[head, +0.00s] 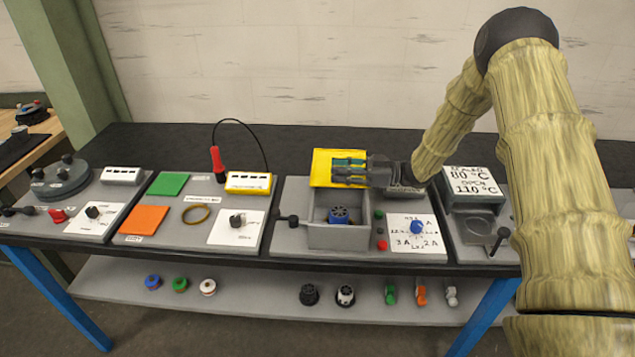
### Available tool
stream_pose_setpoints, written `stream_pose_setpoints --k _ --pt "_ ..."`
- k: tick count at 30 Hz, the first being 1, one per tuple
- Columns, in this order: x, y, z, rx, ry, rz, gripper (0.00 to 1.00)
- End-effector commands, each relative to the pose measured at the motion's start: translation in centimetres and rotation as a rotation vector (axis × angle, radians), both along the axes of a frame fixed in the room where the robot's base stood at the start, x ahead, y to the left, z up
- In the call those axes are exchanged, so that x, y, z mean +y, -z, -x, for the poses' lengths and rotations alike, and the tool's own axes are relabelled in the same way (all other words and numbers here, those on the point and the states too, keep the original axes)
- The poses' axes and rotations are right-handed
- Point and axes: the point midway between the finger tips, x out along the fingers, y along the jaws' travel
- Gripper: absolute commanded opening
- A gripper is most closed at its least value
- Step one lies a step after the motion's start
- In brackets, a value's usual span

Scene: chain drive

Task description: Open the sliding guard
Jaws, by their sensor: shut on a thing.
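The yellow sliding guard (325,166) lies at the back of the grey housing (338,237) in the middle of the bench. The front of the housing is uncovered, and a blue and black wheel (338,215) shows inside it. My gripper (346,170) reaches in from the right and is over the guard's right part. My gripper hides some of the guard's right side.
A dial panel (406,236) with a blue knob (416,227) and red and green buttons stands right of the housing. A black crank knob (289,220) sticks out on its left. A red probe (217,162) with a cable stands further left. Several parts lie on the lower shelf (240,302).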

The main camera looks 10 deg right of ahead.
Motion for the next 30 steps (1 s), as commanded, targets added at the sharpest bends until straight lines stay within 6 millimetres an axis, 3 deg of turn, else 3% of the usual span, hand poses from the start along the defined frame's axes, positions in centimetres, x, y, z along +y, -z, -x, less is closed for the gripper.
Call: stream_pose_setpoints --k 11,12,15,25,30 --pt "-0.8 0.0 -0.1 0.000 0.009 0.001 0.00" --pt "-0.8 0.0 -0.1 0.000 0.008 0.001 0.29" --pt "-0.8 0.0 -0.1 0.000 0.008 0.001 0.47" --pt "-0.6 0.0 -0.1 0.000 0.005 0.001 0.49" --pt "-1.8 0.1 0.2 0.001 0.007 0.002 0.49"
